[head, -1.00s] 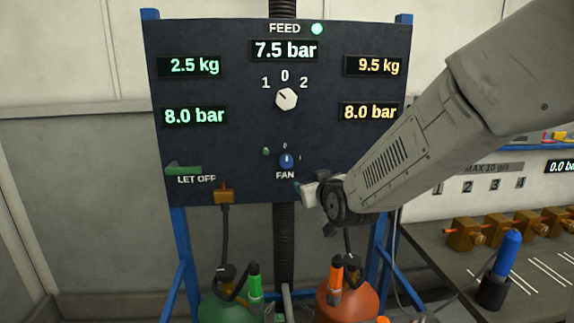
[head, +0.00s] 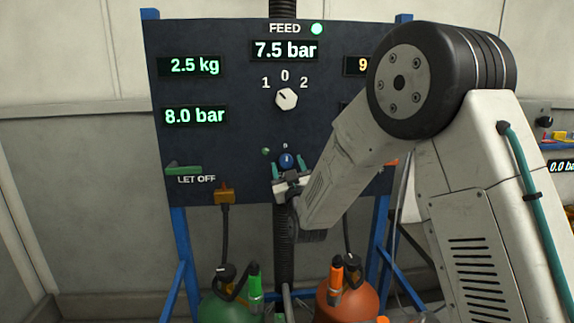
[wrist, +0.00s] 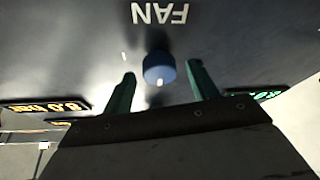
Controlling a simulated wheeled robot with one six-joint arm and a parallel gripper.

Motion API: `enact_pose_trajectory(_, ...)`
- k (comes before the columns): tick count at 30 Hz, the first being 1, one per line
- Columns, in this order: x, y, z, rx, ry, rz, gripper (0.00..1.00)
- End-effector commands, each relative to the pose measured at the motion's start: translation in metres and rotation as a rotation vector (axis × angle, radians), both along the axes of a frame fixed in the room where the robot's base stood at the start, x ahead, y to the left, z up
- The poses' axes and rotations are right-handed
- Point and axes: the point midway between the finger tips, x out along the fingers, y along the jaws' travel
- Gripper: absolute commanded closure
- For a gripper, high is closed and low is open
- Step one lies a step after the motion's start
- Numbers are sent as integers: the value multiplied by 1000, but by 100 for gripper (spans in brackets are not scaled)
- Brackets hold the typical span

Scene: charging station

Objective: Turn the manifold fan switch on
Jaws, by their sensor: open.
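The fan switch (head: 286,159) is a small blue knob low on the dark panel, with its white mark pointing up. It also shows in the wrist view (wrist: 159,66), which sees the panel upside down, below the FAN lettering. My gripper (head: 287,168) is open, with its green fingers just below and either side of the knob in the head view. In the wrist view my gripper (wrist: 162,72) has one fingertip on each side of the knob, with gaps visible. I cannot tell whether the tips reach its depth. My gripper hides the FAN label in the head view.
A white feed selector (head: 286,99) sits above the fan switch. A green let-off lever (head: 184,170) is at the panel's lower left. A green cylinder (head: 232,301) and an orange cylinder (head: 341,303) stand below. My arm covers the panel's right side.

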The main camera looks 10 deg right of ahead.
Motion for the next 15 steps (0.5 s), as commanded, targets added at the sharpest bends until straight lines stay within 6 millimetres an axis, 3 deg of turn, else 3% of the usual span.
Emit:
enact_pose_trajectory(4,11,1,4,0,0,0,41)
enact_pose_trajectory(12,13,1,5,0,1,1,41)
enact_pose_trajectory(13,13,1,5,0,1,1,44)
enact_pose_trajectory(15,13,1,5,0,1,1,64)
